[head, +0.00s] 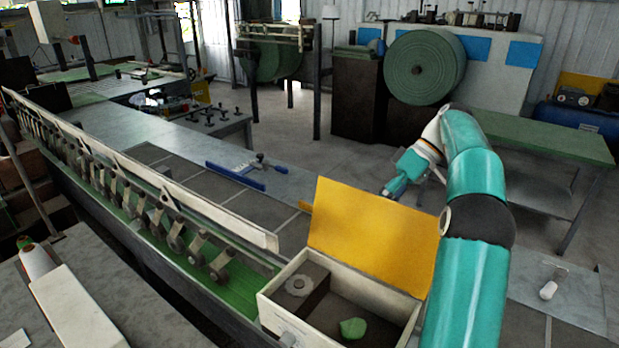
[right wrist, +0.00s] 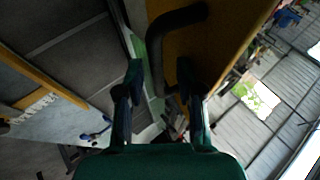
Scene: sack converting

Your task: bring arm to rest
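My right arm (head: 480,200) is teal and rises at the right of the head view, bending over at the top. My right gripper (head: 389,191) points down and left behind the raised yellow lid. In the right wrist view its two dark fingers (right wrist: 160,78) stand apart, with a clear gap. A dark curved handle (right wrist: 157,50) on a yellow panel (right wrist: 215,40) shows beyond the fingers; I see no grip on it. My left gripper does not show in the head view.
An open box (head: 345,282) with a yellow lid (head: 372,235) stands close in front, holding a green lump (head: 353,328) and a dark block. A long machine rail (head: 150,180) runs along the left. A blue tool (head: 236,176) lies on the grey bed. A green-topped table (head: 540,136) stands at right.

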